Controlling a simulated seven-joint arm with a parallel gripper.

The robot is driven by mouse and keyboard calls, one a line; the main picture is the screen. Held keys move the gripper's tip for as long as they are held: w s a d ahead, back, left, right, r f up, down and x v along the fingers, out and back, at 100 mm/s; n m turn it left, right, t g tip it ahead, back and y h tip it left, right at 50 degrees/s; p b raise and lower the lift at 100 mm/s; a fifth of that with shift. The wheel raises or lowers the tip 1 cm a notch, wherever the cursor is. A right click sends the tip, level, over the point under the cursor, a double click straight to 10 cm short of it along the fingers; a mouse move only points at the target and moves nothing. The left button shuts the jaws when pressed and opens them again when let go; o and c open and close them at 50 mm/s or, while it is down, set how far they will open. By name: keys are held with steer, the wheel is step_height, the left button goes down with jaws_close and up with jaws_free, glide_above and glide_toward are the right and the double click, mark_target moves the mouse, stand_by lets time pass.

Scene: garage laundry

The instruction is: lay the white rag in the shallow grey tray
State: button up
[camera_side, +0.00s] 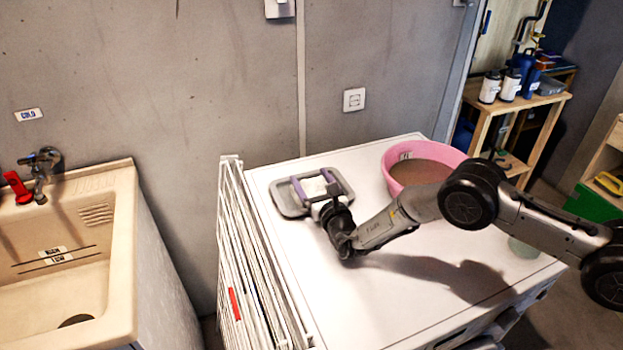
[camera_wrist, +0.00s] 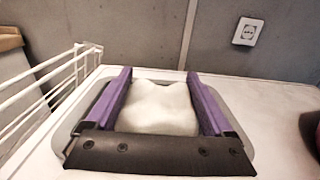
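The white rag (camera_side: 314,188) lies in the shallow grey tray (camera_side: 284,209) on the white top, near its back left corner. In the wrist view the rag (camera_wrist: 160,108) is a soft, rumpled pad inside the tray (camera_wrist: 72,130). My gripper (camera_side: 311,177) is over the tray with its purple fingers wide apart, one on each side of the rag. In the wrist view the gripper (camera_wrist: 158,72) looks open. Whether the fingers touch the rag's sides is hard to tell. The front of the rag is hidden behind the dark gripper bar.
A pink basin (camera_side: 394,187) with brownish contents stands right of the tray. A white folded rack (camera_side: 238,230) runs along the left edge of the top. The back wall has a socket (camera_side: 354,100). A beige sink (camera_side: 120,265) is at far left. The front of the top is mostly clear.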

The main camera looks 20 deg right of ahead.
steer(key=shift+o, duration=1)
steer(key=shift+s+r, duration=0.15)
steer(key=s, duration=1.1)
steer(key=shift+s, duration=0.4)
